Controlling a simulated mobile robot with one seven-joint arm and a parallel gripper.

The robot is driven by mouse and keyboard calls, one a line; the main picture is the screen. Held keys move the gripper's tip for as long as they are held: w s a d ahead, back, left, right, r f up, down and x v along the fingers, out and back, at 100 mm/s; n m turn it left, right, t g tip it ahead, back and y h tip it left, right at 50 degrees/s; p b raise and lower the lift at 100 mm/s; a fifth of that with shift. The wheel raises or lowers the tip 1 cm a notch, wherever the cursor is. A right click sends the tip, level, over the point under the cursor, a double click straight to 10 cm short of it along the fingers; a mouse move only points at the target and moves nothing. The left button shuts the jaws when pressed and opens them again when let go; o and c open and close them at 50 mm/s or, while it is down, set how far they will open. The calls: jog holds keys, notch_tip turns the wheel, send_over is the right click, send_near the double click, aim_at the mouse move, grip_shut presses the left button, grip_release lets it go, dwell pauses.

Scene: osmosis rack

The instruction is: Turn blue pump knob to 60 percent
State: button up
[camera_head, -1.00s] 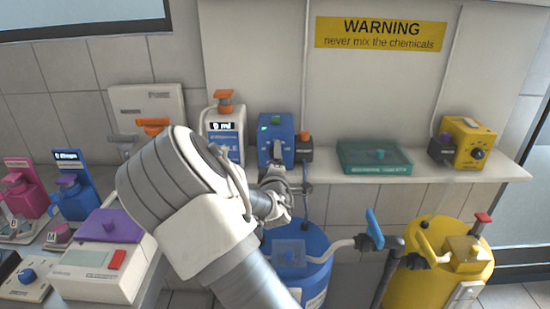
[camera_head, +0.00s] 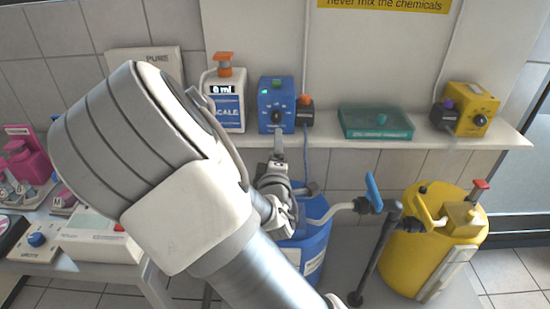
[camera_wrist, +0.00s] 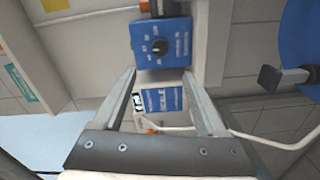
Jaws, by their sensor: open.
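The blue pump (camera_head: 275,103) is a blue box on the wall shelf, with a small green light on its upper left. Its dark round knob (camera_head: 277,115) is on the front face, with white marks around it. The pump (camera_wrist: 170,31) and knob (camera_wrist: 159,47) also show in the wrist view, turned sideways and beyond my fingertips. The knob's exact setting is too small to read. My gripper (camera_wrist: 166,84) is open and empty, with its two fingers apart. In the head view my gripper (camera_head: 279,142) is just below and in front of the pump, apart from the knob.
A teal box (camera_head: 375,123) and a yellow pump (camera_head: 470,110) are on the shelf to the right. Blue (camera_head: 318,235) and yellow (camera_head: 432,240) barrels stand below, with pipes and a blue-handled valve (camera_head: 373,192).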

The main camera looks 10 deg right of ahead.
jog(key=shift+s+a+p, duration=0.25)
jog(key=shift+s+p, duration=0.9)
jog(key=shift+p, duration=1.1)
jog(key=shift+s+a+p, duration=0.2)
jog(key=shift+s+p, duration=0.9)
jog(key=shift+p, duration=1.15)
